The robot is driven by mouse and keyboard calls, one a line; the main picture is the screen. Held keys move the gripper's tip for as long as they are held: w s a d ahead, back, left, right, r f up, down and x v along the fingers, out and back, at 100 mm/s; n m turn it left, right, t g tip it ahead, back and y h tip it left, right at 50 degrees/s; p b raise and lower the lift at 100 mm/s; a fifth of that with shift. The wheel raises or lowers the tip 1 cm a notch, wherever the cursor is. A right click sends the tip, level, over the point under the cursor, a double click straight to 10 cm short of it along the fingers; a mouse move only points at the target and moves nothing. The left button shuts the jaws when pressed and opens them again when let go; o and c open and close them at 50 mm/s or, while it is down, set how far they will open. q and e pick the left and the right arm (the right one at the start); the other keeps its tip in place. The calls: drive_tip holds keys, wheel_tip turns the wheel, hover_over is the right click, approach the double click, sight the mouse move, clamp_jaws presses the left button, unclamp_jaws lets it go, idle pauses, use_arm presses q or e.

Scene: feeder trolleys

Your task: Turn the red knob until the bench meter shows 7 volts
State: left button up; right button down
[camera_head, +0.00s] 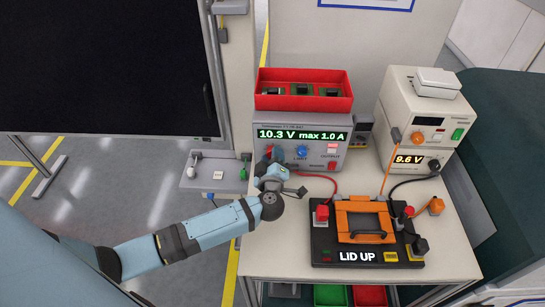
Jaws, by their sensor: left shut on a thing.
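My left gripper (268,161) reaches the left end of the grey supply's (236,135) front panel. It is shut on a knob there, mostly hidden by the fingers; only a little red (268,150) shows. The supply's green display (301,134) reads 10.3 V max 1.0 A. A second unit, the bench meter (409,160) at the right, shows 9.6 V. My right gripper is not in view.
A blue knob (302,152) sits close to the right of my gripper. A red tray (303,103) stands on the supply. A black fixture (320,240) reading LID UP, with an orange frame (364,205), lies in front. Red and black cables cross the bench.

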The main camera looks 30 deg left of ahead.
use_arm(q)
drive_tip(key=shift+n, duration=0.3)
drive_tip(key=n, duration=0.6)
drive_tip(key=shift+f+n, duration=0.1)
drive_tip(key=shift+n, duration=1.1)
drive_tip(key=o, duration=0.9)
